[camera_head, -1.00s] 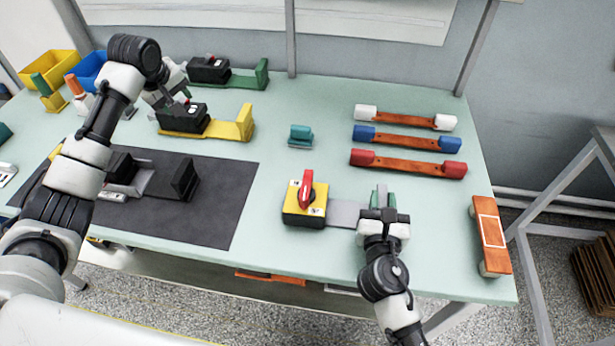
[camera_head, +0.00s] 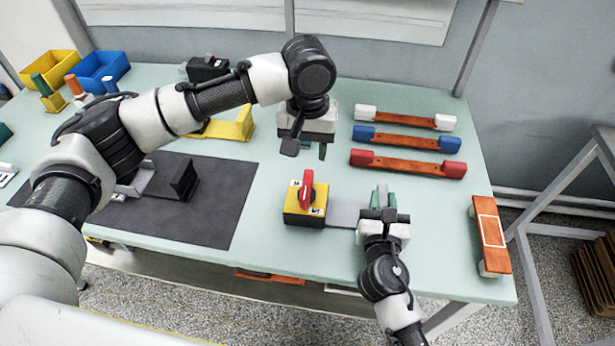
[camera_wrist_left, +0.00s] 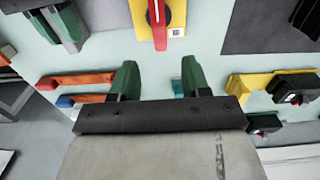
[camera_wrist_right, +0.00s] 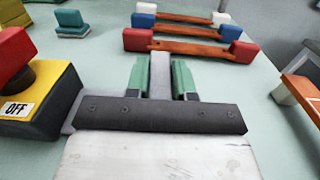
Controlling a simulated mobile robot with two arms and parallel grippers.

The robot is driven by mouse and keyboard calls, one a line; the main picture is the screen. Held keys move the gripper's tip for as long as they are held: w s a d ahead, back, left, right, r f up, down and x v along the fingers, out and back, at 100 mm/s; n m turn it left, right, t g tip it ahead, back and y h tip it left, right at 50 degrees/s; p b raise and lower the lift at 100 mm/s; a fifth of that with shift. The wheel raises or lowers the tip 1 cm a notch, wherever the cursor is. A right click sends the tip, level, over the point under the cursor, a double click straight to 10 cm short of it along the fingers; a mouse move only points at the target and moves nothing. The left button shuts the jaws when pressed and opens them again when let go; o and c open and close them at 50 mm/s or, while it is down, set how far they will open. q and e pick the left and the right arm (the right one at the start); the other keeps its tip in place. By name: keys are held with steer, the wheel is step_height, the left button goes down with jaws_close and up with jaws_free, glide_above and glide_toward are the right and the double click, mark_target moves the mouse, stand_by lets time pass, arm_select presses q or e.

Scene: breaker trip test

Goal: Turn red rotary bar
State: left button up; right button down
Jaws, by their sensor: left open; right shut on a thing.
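The red rotary bar (camera_head: 307,188) stands on a yellow-topped black switch box (camera_head: 291,207) near the middle of the table. A flat grey plate (camera_head: 345,213) runs from the box to my right gripper (camera_head: 380,197). In the right wrist view, the right gripper (camera_wrist_right: 160,78) is shut on the grey upright end of this plate (camera_wrist_right: 160,68); an OFF label shows on the box (camera_wrist_right: 60,92). My left gripper (camera_head: 308,150) is open and empty above the table, behind the bar. In the left wrist view, the bar (camera_wrist_left: 158,22) lies beyond its spread green fingers (camera_wrist_left: 157,78).
White-, blue- and red-ended orange bars (camera_head: 405,140) lie at the back right. A yellow bracket (camera_head: 235,126) stands left of my left gripper. A dark mat (camera_head: 230,190) lies left of the switch box. Bare table lies in front of the box.

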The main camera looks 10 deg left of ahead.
mark_target(307, 178)
arm_select(q)
step_height(307, 178, down, 10)
steer(key=shift+r, duration=0.25)
steer(key=shift+c, duration=0.3)
jaws_close()
